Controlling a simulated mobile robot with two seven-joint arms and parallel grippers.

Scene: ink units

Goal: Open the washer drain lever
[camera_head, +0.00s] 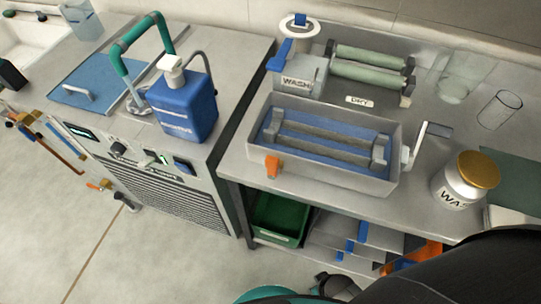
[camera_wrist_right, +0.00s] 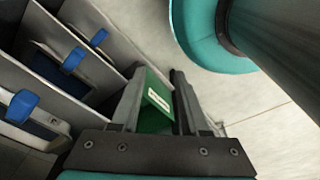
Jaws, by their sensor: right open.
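A grey rectangular washer basin (camera_head: 330,178) with a blue interior and long rollers stands on the steel counter in the head view. A small orange lever (camera_head: 272,166) sits at the left end of its front wall and points down. It does not show in the right wrist view. My right gripper (camera_wrist_right: 156,88) is open in the right wrist view, with nothing held between its fingers. It is low, in front of the shelf under the counter, apart from the lever. My left gripper is in neither view.
A green bin (camera_head: 275,220) and blue-tabbed trays (camera_head: 350,240) fill the shelf below the counter; the green bin (camera_wrist_right: 156,108) also shows beyond my right fingers. A crank handle (camera_head: 425,140) is on the basin's right. A gold-lidded jar (camera_head: 462,185) stands near the counter's right front.

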